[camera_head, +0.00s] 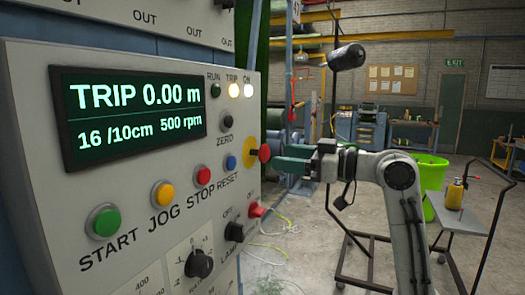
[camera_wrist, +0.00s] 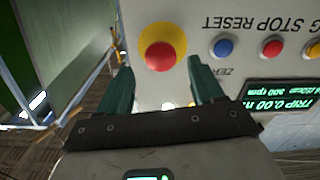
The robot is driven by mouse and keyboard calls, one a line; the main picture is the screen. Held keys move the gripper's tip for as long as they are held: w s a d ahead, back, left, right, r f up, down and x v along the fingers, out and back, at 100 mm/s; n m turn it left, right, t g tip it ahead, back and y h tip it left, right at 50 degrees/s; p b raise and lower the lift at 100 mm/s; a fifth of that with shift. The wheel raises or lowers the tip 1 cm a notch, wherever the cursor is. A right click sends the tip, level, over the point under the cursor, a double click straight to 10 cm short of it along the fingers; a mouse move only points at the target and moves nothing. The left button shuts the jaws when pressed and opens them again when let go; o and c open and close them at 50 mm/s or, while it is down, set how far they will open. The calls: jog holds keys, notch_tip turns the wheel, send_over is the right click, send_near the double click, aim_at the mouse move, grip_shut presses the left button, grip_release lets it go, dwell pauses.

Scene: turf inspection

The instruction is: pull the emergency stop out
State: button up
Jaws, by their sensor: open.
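The emergency stop is a red mushroom button (camera_head: 264,153) on a yellow disc (camera_head: 250,152), at the right edge of the grey control panel (camera_head: 130,190). In the wrist view, the red button (camera_wrist: 160,56) and its yellow ring face me above the middle. My gripper (camera_head: 283,158) has green fingers and points left at the button from close in front. In the wrist view, my open gripper (camera_wrist: 159,70) has one finger low on each side of the button, with nothing between them. I cannot tell whether a fingertip touches the button.
The panel display (camera_head: 135,113) reads "TRIP 0.00 m". The TRIP lamp (camera_head: 234,90) and ON lamp are lit; RUN is dark. The blue RESET button (camera_head: 231,162), red STOP button (camera_head: 203,174) and a red switch (camera_head: 256,209) sit close by. A green bin (camera_head: 432,175) stands behind my arm.

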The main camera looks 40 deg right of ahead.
aim_at(268, 155)
jog(key=p+x, duration=0.1)
jog(key=x, duration=0.5)
jog(key=shift+w+p, duration=0.15)
jog(key=shift+p, duration=0.15)
jog(key=shift+c, duration=0.5)
